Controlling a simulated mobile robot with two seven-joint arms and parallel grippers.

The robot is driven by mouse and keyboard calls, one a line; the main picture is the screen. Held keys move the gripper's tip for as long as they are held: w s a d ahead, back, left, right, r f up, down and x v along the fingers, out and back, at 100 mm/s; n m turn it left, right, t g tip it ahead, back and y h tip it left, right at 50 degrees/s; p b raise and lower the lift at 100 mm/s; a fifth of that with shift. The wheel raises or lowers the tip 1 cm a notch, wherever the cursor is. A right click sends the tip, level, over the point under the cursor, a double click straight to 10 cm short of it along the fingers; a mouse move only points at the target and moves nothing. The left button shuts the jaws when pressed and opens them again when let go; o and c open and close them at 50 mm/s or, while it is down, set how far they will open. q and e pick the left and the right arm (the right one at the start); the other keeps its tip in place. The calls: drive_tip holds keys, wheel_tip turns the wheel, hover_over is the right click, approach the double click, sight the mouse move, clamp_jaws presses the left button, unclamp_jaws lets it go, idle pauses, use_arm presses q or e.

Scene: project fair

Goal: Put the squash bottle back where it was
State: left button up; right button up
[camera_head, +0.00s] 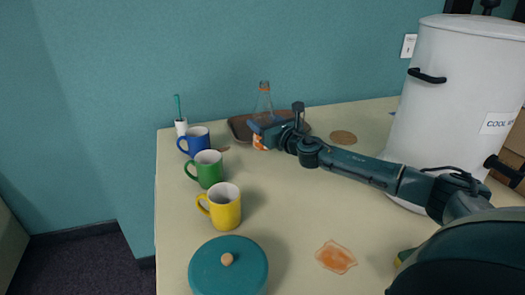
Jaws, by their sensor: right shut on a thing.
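The squash bottle (264,102) is clear with an orange label low down. It stands upright at the back of the table, at the brown tray (238,128). My right gripper (263,131) reaches in from the right and is shut on the bottle's lower part. The gripper hides some of the bottle and the tray, so I cannot tell whether the bottle's base touches the tray or the table. My left gripper is not in view.
Blue (198,141), green (208,169) and yellow (223,207) mugs line the left side. A teal lidded pot (229,272) is in front. An orange spill (336,257) lies mid-table. A brown round mat (343,137) lies behind my arm. A white drum (455,100) stands right.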

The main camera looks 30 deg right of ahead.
wheel_tip(320, 180, down, 3)
drive_tip(key=shift+r+b, duration=0.2)
drive_tip(key=shift+b, duration=0.1)
wheel_tip(320, 180, down, 4)
drive_tip(key=shift+r+b, duration=0.1)
drive_tip(key=shift+b, duration=0.85)
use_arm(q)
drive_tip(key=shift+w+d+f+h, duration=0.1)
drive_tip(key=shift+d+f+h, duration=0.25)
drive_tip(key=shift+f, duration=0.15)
use_arm(e)
drive_tip(key=shift+d, duration=0.1)
drive_tip(key=shift+r, duration=0.1)
drive_tip(key=shift+f, duration=0.25)
drive_tip(key=o, duration=1.1)
